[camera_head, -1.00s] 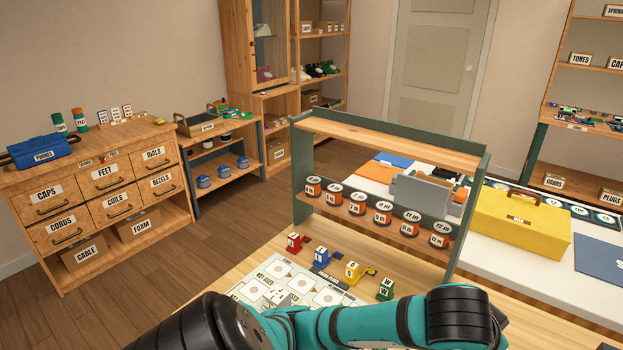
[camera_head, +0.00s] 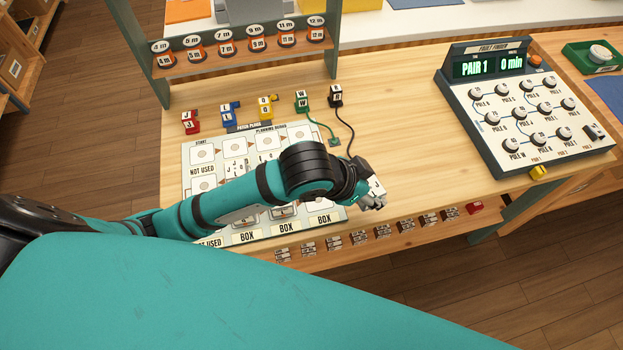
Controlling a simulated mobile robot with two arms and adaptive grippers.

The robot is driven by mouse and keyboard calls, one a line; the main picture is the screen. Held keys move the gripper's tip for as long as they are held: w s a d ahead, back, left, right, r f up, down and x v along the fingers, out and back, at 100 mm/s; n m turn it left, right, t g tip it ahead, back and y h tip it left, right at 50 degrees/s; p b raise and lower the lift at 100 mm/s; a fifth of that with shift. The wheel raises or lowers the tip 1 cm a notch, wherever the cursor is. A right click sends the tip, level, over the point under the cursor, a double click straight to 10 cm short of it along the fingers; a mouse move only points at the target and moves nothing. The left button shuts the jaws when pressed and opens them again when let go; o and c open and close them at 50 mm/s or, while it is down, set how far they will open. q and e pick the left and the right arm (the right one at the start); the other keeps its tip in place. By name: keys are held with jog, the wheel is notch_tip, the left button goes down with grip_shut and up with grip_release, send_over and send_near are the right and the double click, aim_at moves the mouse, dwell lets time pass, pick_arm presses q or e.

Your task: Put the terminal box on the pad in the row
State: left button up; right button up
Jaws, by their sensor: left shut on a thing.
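A white planning board (camera_head: 203,169) with rows of printed pads lies on the wooden table (camera_head: 400,130). Its labels include START, NOT USED and several BOX. My left arm crosses the board and hides much of its middle and right side. My left gripper (camera_head: 374,197) is just past the board's right edge, shut on a small pale thing (camera_head: 376,187) that may be the terminal box. The fingers and wrist partly hide it, so I cannot tell its face. My right gripper is not in view.
Red (camera_head: 190,122), blue (camera_head: 229,113), yellow (camera_head: 266,106), green (camera_head: 302,101) and black (camera_head: 336,95) plugs stand behind the board; the last two have cords. A fault finder panel (camera_head: 522,108) stands at right. Small labelled blocks (camera_head: 383,232) line the front edge.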

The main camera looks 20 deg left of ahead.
pick_arm(q)
jog(key=s+d+f+m+g, duration=0.1)
jog(key=s+d+m, duration=0.2)
jog(key=d, duration=0.2)
jog(key=shift+g+h, duration=0.3)
jog(key=shift+h, duration=0.2)
jog(key=a+p, duration=0.1)
jog(key=a, duration=0.4)
jog(key=w+a+f+p, duration=0.1)
jog(key=a, duration=0.4)
jog(key=w+a+p, duration=0.1)
jog(key=a, duration=0.4)
jog(key=shift+w+f, duration=0.25)
jog(key=shift+f, duration=0.15)
notch_tip(320, 180, down, 3)
jog(key=shift+f+p, duration=0.2)
jog(key=shift+p, duration=0.2)
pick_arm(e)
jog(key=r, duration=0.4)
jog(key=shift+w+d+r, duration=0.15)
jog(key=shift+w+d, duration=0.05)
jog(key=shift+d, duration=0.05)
pick_arm(q)
jog(key=shift+f, duration=0.15)
jog(key=o, duration=1.3)
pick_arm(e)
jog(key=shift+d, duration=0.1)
